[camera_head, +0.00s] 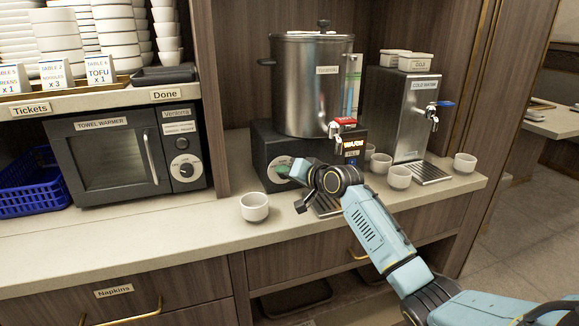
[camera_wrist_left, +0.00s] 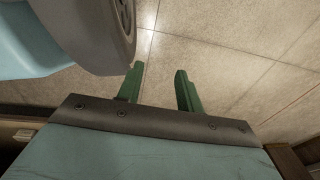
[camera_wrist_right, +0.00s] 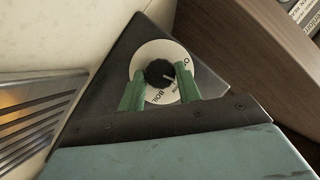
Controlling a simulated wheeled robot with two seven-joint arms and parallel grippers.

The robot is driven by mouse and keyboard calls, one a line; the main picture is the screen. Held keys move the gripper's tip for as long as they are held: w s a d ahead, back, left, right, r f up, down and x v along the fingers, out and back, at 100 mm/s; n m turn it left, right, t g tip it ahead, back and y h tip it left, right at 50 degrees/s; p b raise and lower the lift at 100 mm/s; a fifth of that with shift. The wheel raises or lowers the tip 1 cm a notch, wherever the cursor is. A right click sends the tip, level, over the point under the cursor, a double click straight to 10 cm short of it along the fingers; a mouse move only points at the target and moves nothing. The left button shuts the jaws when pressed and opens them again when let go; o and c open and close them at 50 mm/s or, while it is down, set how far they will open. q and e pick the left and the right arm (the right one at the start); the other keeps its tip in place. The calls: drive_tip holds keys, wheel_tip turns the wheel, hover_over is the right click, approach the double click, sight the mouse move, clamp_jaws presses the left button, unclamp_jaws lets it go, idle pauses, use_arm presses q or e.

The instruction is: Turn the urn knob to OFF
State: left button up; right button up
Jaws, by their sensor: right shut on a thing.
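The urn (camera_head: 312,85) is a steel cylinder on a dark base (camera_head: 262,150), with a tap at its front right. The urn knob (camera_wrist_right: 158,72) is a black dial on a white plate (camera_wrist_right: 150,52) with partly visible lettering, including "BOIL". My right gripper (camera_wrist_right: 160,88) is at the knob, its green fingers on either side of it and shut on it. In the head view my right gripper (camera_head: 297,172) covers most of the knob. The knob's white pointer mark shows toward the right in the right wrist view. My left gripper (camera_wrist_left: 158,85) is open and empty above the floor.
A white cup (camera_head: 254,207) stands on the counter left of my right gripper. Several cups stand by the cold water dispenser (camera_head: 405,110) at right. The towel warmer (camera_head: 110,150) is at left. The urn's drip tray (camera_wrist_right: 35,115) lies beside the base.

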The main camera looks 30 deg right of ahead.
use_arm(q)
drive_tip(key=s+p, duration=0.2)
drive_tip(key=s, duration=0.3)
use_arm(e)
drive_tip(key=shift+r+n+h, duration=0.2)
drive_tip(key=shift+n+h, duration=0.1)
drive_tip(key=n+p, duration=0.1)
drive_tip(key=p, duration=0.2)
drive_tip(key=n+g+h+p, duration=0.1)
drive_tip(key=p, duration=0.2)
drive_tip(key=n+h+p, duration=0.1)
drive_tip(key=p, duration=0.2)
drive_tip(key=shift+a+r, duration=0.25)
drive_tip(key=shift+f+n+g+h+p, duration=0.1)
drive_tip(key=shift+n+g+h+p, duration=0.3)
drive_tip(key=shift+n+h+p, duration=0.15)
drive_tip(key=shift+w+a+n+h+p, duration=0.1)
drive_tip(key=shift+n+h+p, duration=0.15)
drive_tip(key=shift+p, duration=0.25)
use_arm(q)
drive_tip(key=d+r+h, duration=0.1)
drive_tip(key=d+r, duration=0.5)
drive_tip(key=r, duration=0.5)
drive_tip(key=shift+r, duration=0.4)
use_arm(e)
drive_tip(key=shift+f, duration=0.15)
use_arm(q)
drive_tip(key=shift+s+p, duration=0.15)
drive_tip(key=shift+p, duration=0.15)
